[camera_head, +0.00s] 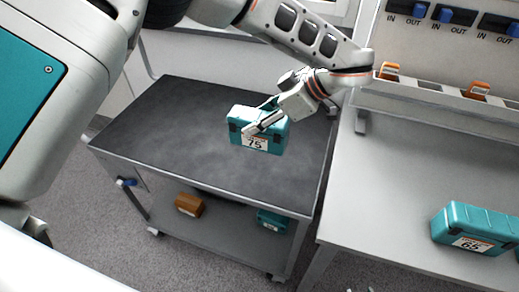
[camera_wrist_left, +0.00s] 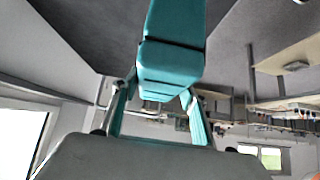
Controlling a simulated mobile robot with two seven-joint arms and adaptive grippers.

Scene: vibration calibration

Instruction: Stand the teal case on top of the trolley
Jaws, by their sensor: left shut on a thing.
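The teal case marked 75 (camera_head: 257,143) is in my left gripper (camera_head: 264,116), over the dark top of the trolley (camera_head: 180,125). The case looks roughly upright; whether its underside touches the trolley top I cannot tell. In the left wrist view the teal case (camera_wrist_left: 172,62) sits between the two fingers of the left gripper (camera_wrist_left: 157,110), with the dark surface behind it. The left gripper is shut on the case. My right gripper is not in view.
A brown case (camera_head: 189,204) and another teal case (camera_head: 272,220) are on the trolley's lower shelf. A teal case marked 65 (camera_head: 472,225) is on the grey bench (camera_head: 390,185) at right. The trolley top around the held case is clear.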

